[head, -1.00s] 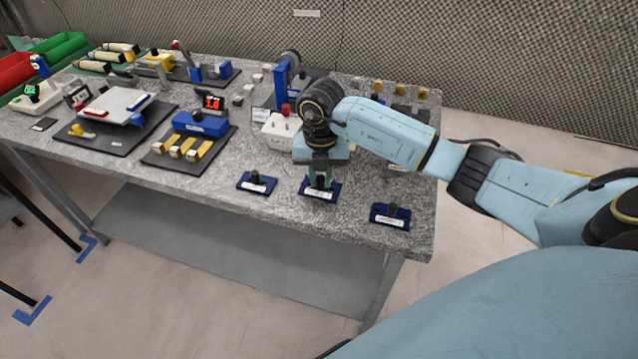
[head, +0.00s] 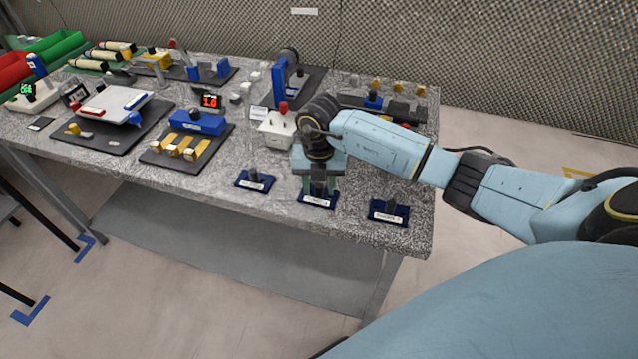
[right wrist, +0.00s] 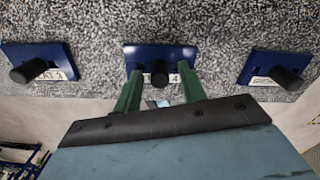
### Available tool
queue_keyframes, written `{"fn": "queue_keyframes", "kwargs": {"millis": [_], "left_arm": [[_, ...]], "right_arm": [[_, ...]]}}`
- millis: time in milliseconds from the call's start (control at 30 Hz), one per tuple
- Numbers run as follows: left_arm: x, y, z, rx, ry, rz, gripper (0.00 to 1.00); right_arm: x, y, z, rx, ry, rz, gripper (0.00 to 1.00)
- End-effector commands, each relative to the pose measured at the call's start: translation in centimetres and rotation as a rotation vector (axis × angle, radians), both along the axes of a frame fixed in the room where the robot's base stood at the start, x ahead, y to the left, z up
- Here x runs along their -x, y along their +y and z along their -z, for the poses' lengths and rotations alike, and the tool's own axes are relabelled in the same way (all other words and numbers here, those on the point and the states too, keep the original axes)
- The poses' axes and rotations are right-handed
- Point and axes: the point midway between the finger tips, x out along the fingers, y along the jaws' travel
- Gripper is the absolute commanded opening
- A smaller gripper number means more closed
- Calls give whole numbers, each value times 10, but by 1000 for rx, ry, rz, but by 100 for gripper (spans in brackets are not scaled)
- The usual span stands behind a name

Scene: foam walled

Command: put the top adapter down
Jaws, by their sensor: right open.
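Three dark blue adapter blocks with pale labels and black knobs stand in a row near the table's front edge. The label text is too small to read, so I cannot tell which is called the top one. The middle adapter (head: 317,201) is under my right gripper (head: 317,187) and looks to rest on the table. In the right wrist view, the green fingers of the right gripper (right wrist: 160,82) stand apart on either side of the middle adapter's (right wrist: 145,53) knob, with gaps. The left adapter (head: 255,182) and right adapter (head: 389,213) stand clear. My left gripper is out of view.
The speckled stone-topped table (head: 225,205) has bare room around the adapters. A white box with a red knob (head: 277,130) stands behind the gripper. A mat with yellow blocks (head: 188,150) lies to the left. The foam wall (head: 500,70) is behind the table.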

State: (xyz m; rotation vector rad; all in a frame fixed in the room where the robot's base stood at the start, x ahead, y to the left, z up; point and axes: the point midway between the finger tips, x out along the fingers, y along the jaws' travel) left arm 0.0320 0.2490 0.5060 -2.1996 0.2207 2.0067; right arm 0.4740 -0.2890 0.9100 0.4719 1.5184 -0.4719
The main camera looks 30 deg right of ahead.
Motion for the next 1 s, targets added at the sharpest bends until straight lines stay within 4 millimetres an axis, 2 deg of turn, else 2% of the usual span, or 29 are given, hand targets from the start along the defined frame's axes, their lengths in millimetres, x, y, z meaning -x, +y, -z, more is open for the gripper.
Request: {"fn": "queue_keyframes", "kwargs": {"millis": [133,233,500,700,833,1000], "left_arm": [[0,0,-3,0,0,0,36],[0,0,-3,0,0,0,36],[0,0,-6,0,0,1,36],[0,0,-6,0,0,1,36],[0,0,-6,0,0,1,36],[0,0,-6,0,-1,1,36]], "right_arm": [[0,0,-5,0,0,0,41],[-1,-1,-17,1,-3,0,41],[-1,-1,-74,1,-5,-1,41],[-1,0,-109,0,-2,0,41],[0,0,-120,1,-1,1,41],[0,0,-124,0,0,1,41]]}}
